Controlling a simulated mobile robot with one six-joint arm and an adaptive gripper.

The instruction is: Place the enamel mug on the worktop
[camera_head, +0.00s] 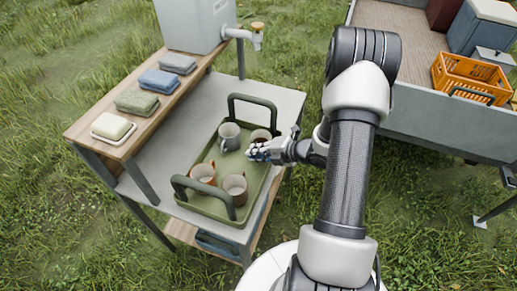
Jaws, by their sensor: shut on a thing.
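An olive-green tray (213,207) with two raised handles stands on the grey worktop (175,155). A grey mug (229,135), which looks like the enamel mug, is upright at its far left. A brown mug (261,136) is at the far right, partly hidden by my gripper. Two pale and brown mugs (204,173) (235,187) stand in the near half. My gripper (256,152) reaches in from the right, low over the tray, just in front of the brown mug and right of the grey one. It is shut on a mug; which one is hard to see.
A wooden shelf (120,150) with soap and folded cloths runs along the left. A grey water container (195,25) with a tap stands at the back. Bare worktop lies left of the tray. A trailer with an orange crate (470,72) is at right.

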